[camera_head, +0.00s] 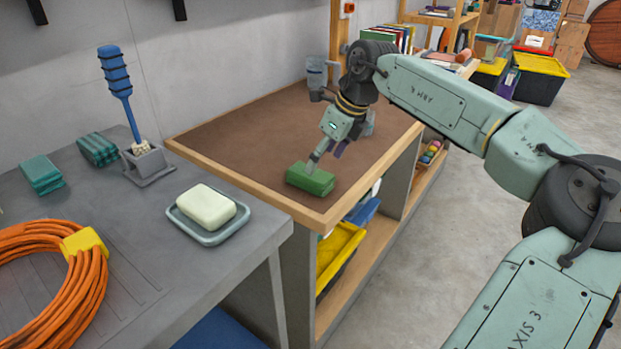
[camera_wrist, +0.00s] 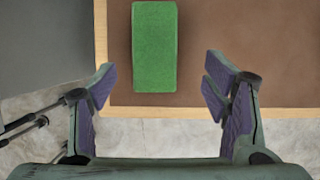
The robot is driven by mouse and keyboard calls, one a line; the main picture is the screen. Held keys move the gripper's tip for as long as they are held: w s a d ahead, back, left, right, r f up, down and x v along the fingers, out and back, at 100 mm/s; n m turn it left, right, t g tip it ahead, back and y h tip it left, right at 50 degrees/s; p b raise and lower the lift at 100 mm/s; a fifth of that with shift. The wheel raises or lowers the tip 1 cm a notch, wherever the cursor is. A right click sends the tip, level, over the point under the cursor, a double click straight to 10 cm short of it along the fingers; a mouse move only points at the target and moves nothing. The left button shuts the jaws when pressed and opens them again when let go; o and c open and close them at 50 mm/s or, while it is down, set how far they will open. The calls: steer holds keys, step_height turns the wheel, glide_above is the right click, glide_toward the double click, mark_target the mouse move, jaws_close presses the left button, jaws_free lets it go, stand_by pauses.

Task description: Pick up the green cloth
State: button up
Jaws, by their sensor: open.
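The green cloth (camera_head: 311,180) is a folded rectangular block lying flat on the brown-topped table near its front left corner. In the wrist view the green cloth (camera_wrist: 154,47) lies past the fingertips, between the lines of the two fingers and a little left of centre. My gripper (camera_head: 318,160) is above and close to the cloth in the head view, with one finger overlapping it. In the wrist view my gripper (camera_wrist: 160,82) is open, its purple-padded fingers wide apart with nothing between them. I cannot tell whether a fingertip touches the cloth.
The table's wooden rim (camera_head: 252,185) borders a mostly clear brown top. At the left, a grey bench (camera_head: 120,220) holds a soap dish (camera_head: 208,232), an orange cable coil (camera_head: 60,290), a blue brush (camera_head: 118,80) and teal cloths (camera_head: 41,174).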

mark_target(310, 179)
steer(key=shift+a+p+x, duration=0.15)
steer(key=shift+p+x, duration=0.15)
steer(key=shift+x, duration=1.25)
steer(key=shift+a+p+x, duration=0.15)
steer(key=shift+p+x, duration=0.15)
steer(key=shift+x, duration=1.25)
steer(key=shift+s, duration=0.15)
steer(key=shift+c, duration=0.4)
steer(key=c, duration=1.1)
